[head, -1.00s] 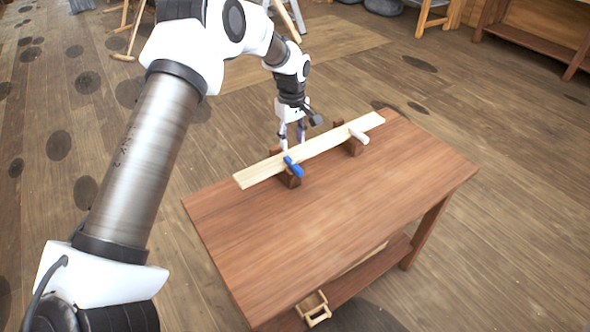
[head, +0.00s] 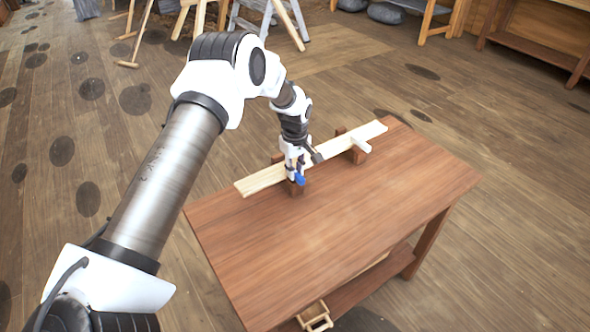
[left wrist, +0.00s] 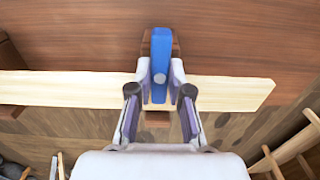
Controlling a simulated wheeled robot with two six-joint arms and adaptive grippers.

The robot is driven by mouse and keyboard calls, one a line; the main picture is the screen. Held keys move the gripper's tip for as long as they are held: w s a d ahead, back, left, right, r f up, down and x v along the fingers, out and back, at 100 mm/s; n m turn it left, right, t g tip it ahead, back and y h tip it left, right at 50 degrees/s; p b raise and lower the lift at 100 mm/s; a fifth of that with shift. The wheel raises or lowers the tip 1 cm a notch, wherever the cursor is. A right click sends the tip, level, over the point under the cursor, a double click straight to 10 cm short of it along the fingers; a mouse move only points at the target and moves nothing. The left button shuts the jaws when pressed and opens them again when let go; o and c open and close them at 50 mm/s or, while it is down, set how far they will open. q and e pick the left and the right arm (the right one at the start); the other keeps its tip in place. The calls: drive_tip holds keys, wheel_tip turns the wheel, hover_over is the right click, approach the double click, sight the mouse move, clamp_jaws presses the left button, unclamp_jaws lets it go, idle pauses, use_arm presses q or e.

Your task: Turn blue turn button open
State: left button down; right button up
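The blue turn button (left wrist: 161,50) is a short bar with a round grey pivot, set on a brown wooden block (left wrist: 176,45). It lies crosswise over the pale plank (left wrist: 70,88). In the head view only its near end (head: 299,180) shows below my gripper. My left gripper (left wrist: 161,72) points down over it, one finger on each side of the bar, with what look like narrow gaps; contact is hard to tell. My right gripper is not in view.
The plank lies along the far part of the brown workbench (head: 340,215). A white turn button (head: 361,146) sits on another block to the right. The front and right of the bench top are clear. Trestles and a ladder (head: 250,22) stand behind on the floor.

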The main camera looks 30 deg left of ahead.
use_arm(q)
drive_tip(key=shift+m, duration=0.5)
drive_tip(key=m, duration=0.2)
drive_tip(key=shift+f+m, duration=0.1)
drive_tip(key=shift+m, duration=0.3)
drive_tip(key=m, duration=0.4)
drive_tip(key=shift+m, duration=0.3)
drive_tip(key=m, duration=0.4)
drive_tip(key=shift+s+m, duration=0.1)
drive_tip(key=shift+m, duration=0.2)
drive_tip(key=m, duration=0.5)
drive_tip(key=shift+b, duration=0.35)
drive_tip(key=c, duration=1.1)
unclamp_jaws()
drive_tip(key=shift+f, duration=0.1)
